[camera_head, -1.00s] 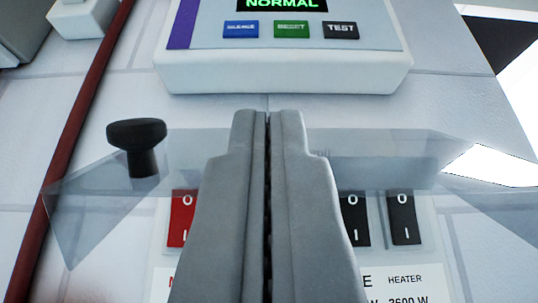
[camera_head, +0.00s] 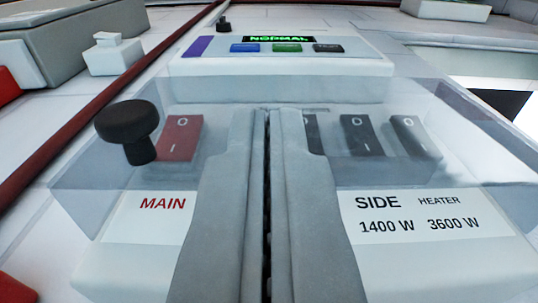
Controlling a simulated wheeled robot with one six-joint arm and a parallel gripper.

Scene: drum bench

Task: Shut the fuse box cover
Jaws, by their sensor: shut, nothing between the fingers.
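The fuse box (camera_head: 450,262) is a white housing with a row of rocker switches. A red switch (camera_head: 180,138) is at the left above the word MAIN, and black switches (camera_head: 362,136) are to the right. The clear cover (camera_head: 85,165) spans the switches, which show through it. I cannot tell whether it is fully seated. A black knob (camera_head: 127,125) sticks out at the cover's left. My gripper (camera_head: 269,112) is shut and empty. It points at the middle of the cover and hides part of it and some switches. Whether it touches the cover is unclear.
A panel with a green NORMAL display (camera_head: 278,39) and three buttons sits beyond the fuse box. A dark red pipe (camera_head: 95,97) runs along the left. A small white box (camera_head: 117,55) and a grey box stand beyond it.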

